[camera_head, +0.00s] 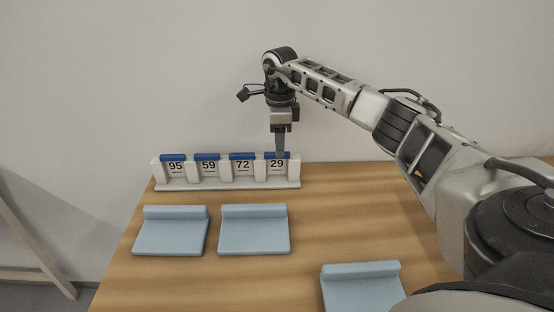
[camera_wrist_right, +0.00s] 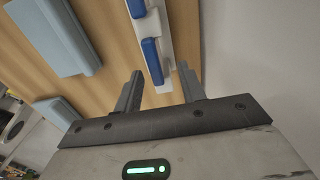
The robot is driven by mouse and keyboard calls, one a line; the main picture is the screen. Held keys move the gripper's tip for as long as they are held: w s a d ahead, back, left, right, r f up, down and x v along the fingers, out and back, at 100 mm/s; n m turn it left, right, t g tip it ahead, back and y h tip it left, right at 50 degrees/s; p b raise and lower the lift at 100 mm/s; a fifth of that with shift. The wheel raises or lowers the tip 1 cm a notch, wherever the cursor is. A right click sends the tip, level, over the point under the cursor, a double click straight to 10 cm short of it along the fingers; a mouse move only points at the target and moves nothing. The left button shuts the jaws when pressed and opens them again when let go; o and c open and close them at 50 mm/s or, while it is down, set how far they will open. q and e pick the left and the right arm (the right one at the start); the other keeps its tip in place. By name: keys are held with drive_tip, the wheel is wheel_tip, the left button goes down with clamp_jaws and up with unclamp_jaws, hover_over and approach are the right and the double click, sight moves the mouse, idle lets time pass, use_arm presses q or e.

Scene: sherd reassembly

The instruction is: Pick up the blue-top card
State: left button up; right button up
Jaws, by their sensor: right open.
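A white rack (camera_head: 226,183) at the back of the table holds several upright white cards with blue tops, marked 95 (camera_head: 175,167), 59 (camera_head: 208,166), 72 (camera_head: 242,166) and 29 (camera_head: 277,165). My right gripper (camera_head: 280,154) points down at the 29 card at the rack's right end, its fingertips at about the height of the blue top. In the right wrist view the gripper (camera_wrist_right: 160,78) is open, one finger on each side of the rack, with a blue top (camera_wrist_right: 152,60) between them. I cannot tell whether the fingers touch the card. My left gripper is out of view.
Two light blue stands (camera_head: 171,232) (camera_head: 254,231) lie in front of the rack, and a third (camera_head: 362,287) is at the front right. The wall is close behind the rack. Bare wood (camera_head: 345,215) is free right of the middle.

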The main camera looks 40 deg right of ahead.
drive_tip(key=f, duration=0.3)
drive_tip(key=a+f, duration=0.1)
drive_tip(key=f, duration=0.1)
drive_tip(key=shift+f, duration=0.1)
clamp_jaws()
wheel_tip(320, 180, up, 10)
drive_tip(key=shift+r, duration=0.1)
idle(0.4)
